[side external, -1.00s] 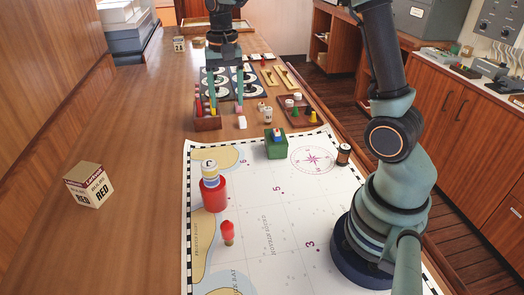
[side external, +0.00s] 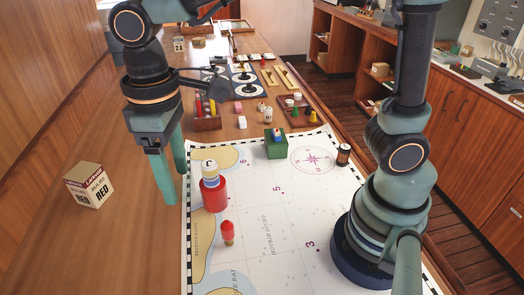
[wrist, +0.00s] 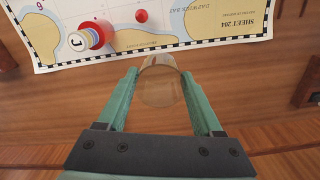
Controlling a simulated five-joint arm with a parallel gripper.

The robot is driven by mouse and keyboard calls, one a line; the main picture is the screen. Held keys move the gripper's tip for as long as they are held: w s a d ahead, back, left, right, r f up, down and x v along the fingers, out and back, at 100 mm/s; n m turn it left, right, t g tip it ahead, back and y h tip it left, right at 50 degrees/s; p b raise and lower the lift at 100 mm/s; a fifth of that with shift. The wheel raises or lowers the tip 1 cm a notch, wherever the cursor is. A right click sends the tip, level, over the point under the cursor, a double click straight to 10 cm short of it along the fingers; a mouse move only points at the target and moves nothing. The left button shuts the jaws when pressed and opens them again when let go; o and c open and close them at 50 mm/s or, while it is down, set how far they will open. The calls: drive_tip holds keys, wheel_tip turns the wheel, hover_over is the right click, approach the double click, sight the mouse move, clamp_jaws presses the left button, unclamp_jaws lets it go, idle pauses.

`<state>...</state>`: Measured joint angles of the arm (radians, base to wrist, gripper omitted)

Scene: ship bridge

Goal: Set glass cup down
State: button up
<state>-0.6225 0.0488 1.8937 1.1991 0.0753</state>
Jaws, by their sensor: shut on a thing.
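The glass cup (wrist: 160,88) is clear and shows in the wrist view between the two green fingers of my gripper (wrist: 160,74). The fingers are shut on its sides. In the side view my gripper (side external: 175,188) points down just left of the chart's left edge, over the wooden table, and the cup can hardly be made out there. I cannot tell whether the cup's base touches the table.
The chart (side external: 255,215) bears a red cylinder (side external: 214,196) with a J-marked jar (side external: 209,170) on top, a small red piece (side external: 228,231) and a green box (side external: 276,148). A RED-labelled carton (side external: 89,185) stands at left. Bare table lies between carton and chart.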

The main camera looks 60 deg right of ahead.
drive_tip(key=s+a+n, duration=0.3)
drive_tip(key=s, duration=0.1)
wheel_tip(320, 180, down, 20)
drive_tip(key=shift+f, duration=0.1)
idle(0.3)
drive_tip(key=shift+f, duration=0.1)
drive_tip(key=o, duration=1.4)
